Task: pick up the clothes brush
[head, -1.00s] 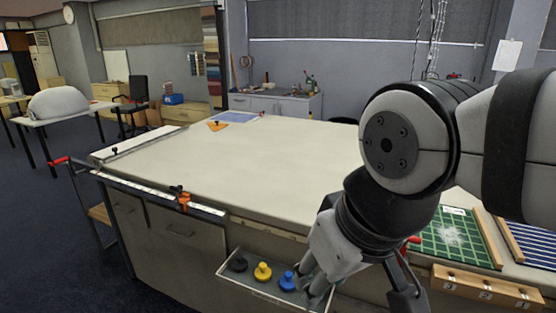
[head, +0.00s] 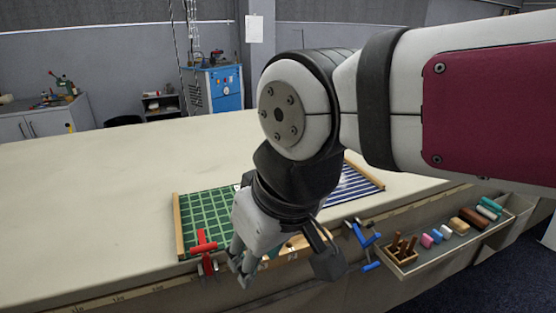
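A brown block-shaped thing (head: 473,217) in the hanging tray at the right may be the clothes brush, but it is too small to be sure. A lighter brown one (head: 459,225) lies beside it. My gripper (head: 240,268) points down at the table's front edge, near a red clamp (head: 207,250), well to the left of that tray. Its fingers look apart, with nothing seen between them. My forearm and wrist cover the middle of the view.
The tray (head: 441,258) also holds a pegged wooden box (head: 401,250) and pink, white and teal pieces. A green grid board (head: 208,217) and a blue striped board (head: 350,186) lie on the table (head: 90,200). A blue clamp (head: 362,240) grips the edge. The table's left is clear.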

